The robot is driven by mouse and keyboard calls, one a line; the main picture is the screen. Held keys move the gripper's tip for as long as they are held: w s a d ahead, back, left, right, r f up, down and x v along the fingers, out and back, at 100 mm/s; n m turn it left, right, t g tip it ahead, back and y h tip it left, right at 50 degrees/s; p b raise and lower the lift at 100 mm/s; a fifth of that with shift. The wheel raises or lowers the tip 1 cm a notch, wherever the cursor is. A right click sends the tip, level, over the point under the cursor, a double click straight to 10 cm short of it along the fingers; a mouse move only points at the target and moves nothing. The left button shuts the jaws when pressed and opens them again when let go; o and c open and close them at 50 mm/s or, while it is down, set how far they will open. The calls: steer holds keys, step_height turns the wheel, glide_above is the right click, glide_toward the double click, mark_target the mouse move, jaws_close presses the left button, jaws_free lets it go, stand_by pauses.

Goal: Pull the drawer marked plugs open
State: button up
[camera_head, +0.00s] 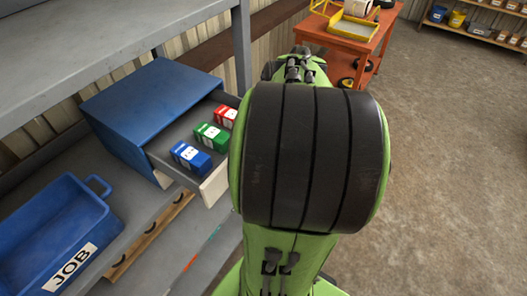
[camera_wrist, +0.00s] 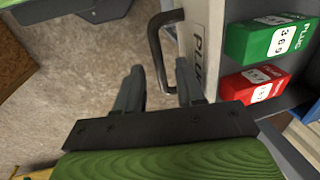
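The drawer marked plugs (camera_head: 214,186) stands pulled out of the blue cabinet (camera_head: 150,95), its inside showing. In the wrist view, its pale front (camera_wrist: 195,35) carries partly hidden lettering that reads "PLU". A dark bow handle (camera_wrist: 155,45) is on that front. My gripper (camera_wrist: 160,75) is open, with the lower part of the handle seen between its two fingers. I cannot tell whether either finger touches it. In the head view my arm hides the gripper and the handle.
Blue (camera_head: 190,157), green (camera_head: 211,137) and red (camera_head: 225,117) boxes sit in the drawer. A blue bin marked JOB (camera_head: 40,225) stands on the grey shelf at left. An orange table (camera_head: 350,40) stands behind my arm. The floor at right is clear.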

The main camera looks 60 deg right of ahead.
steer(key=s+r+p, duration=0.3)
steer(key=r+p, duration=0.2)
steer(key=r, duration=1)
steer(key=shift+r, duration=0.25)
